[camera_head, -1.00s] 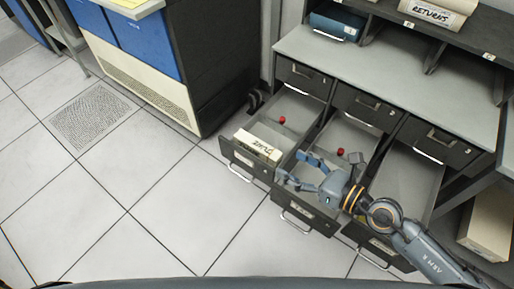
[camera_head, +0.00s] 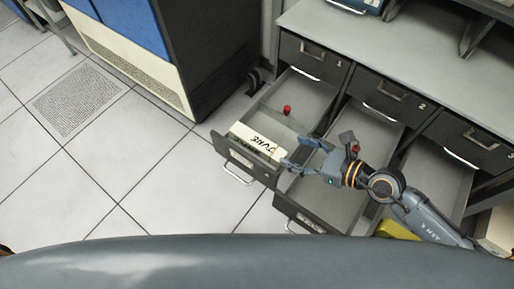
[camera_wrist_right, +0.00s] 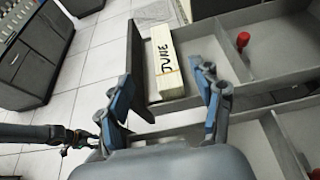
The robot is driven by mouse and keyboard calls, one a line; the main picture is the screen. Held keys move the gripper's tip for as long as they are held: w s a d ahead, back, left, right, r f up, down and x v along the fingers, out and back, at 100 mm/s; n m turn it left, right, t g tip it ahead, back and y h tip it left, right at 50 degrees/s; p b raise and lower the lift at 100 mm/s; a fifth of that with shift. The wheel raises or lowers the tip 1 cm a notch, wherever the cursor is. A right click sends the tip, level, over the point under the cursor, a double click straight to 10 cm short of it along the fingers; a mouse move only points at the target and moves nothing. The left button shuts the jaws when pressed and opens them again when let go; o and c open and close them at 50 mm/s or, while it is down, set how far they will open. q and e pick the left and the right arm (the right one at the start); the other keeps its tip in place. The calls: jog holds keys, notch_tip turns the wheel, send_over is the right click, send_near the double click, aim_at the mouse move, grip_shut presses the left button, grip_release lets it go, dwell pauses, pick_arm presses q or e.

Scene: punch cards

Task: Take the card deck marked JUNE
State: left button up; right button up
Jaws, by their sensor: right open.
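The JUNE card deck (camera_head: 257,141) is a long cream block with dark lettering, lying in the front of an open drawer (camera_head: 240,162) behind its front panel. In the right wrist view the deck (camera_wrist_right: 166,62) shows beyond and between the fingertips. My right gripper (camera_head: 293,153) is open and empty, at the deck's right end; I cannot tell whether it touches. What looks like my left gripper (camera_wrist_right: 82,140) is small at the left of the right wrist view; its jaws are unclear.
A red knob-like piece (camera_head: 287,110) stands farther back in the same drawer. Other open drawers (camera_head: 340,196) lie to the right, under my right arm. A blue and black cabinet (camera_head: 190,45) stands to the left. The tiled floor (camera_head: 150,165) is clear.

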jog(key=f, duration=0.2)
send_near(257, 140)
jog(key=x, duration=0.4)
jog(key=shift+f+b, duration=0.1)
jog(key=shift+b, duration=0.25)
jog(key=shift+w+a+f, duration=0.2)
jog(key=shift+a+f, duration=0.05)
jog(key=shift+a, duration=0.1)
jog(key=x, duration=0.5)
grip_shut()
pick_arm(q)
jog(key=shift+w+d+f, duration=0.1)
jog(key=shift+w+f, duration=0.65)
jog(key=shift+f, duration=0.2)
pick_arm(e)
jog(key=shift+w+r, duration=0.1)
jog(key=shift+r, duration=0.05)
